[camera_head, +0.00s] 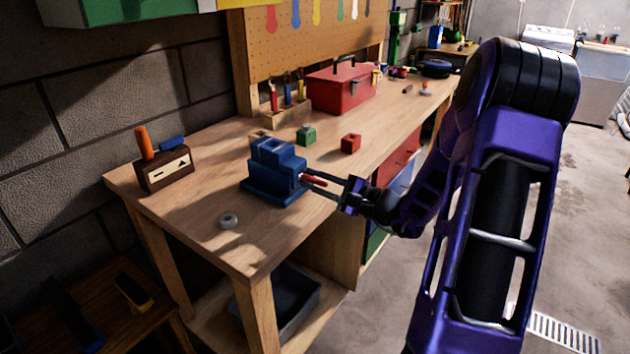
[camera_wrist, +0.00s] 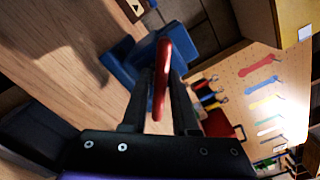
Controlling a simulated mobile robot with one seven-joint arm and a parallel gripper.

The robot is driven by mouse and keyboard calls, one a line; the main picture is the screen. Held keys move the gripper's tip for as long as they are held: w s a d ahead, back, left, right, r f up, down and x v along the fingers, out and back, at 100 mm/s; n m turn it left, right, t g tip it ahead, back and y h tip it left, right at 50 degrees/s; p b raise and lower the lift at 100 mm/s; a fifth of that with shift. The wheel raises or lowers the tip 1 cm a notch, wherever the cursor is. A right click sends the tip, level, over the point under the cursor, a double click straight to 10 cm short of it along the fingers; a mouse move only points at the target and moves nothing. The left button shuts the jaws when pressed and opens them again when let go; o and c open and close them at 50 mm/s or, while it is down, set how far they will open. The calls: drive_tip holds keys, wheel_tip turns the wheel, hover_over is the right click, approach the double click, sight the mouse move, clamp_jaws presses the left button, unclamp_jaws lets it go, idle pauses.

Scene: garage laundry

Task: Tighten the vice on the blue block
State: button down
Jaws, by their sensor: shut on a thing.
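The blue vice (camera_head: 272,187) stands on the workbench near its front end. A blue block-like shape (camera_head: 272,147) shows at its top, and I cannot clearly tell block from jaws. The vice's red handle (camera_head: 314,181) sticks out of its right side. My gripper (camera_head: 322,184) reaches it from the right and is shut on the handle. In the wrist view the red handle (camera_wrist: 162,80) stands between the two dark fingers of my gripper (camera_wrist: 164,82), with the blue vice (camera_wrist: 120,72) behind it. The vice's screw is mostly hidden.
On the workbench (camera_head: 215,185) are a green block (camera_head: 306,136), a red block (camera_head: 351,143), a red toolbox (camera_head: 342,88), a brown tool holder (camera_head: 164,168) and a small grey ring (camera_head: 228,221). The bench surface left of the vice is mostly clear. Open floor lies to the right.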

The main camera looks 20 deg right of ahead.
drive_tip(key=shift+r+m+p, duration=0.1)
drive_tip(key=shift+m+p, duration=0.4)
drive_tip(key=shift+m, duration=0.6)
drive_tip(key=c, duration=0.8)
unclamp_jaws()
drive_tip(key=shift+c, duration=0.2)
drive_tip(key=v, duration=1.7)
drive_tip(key=shift+s+d+f+p, duration=0.2)
drive_tip(key=shift+p, duration=0.2)
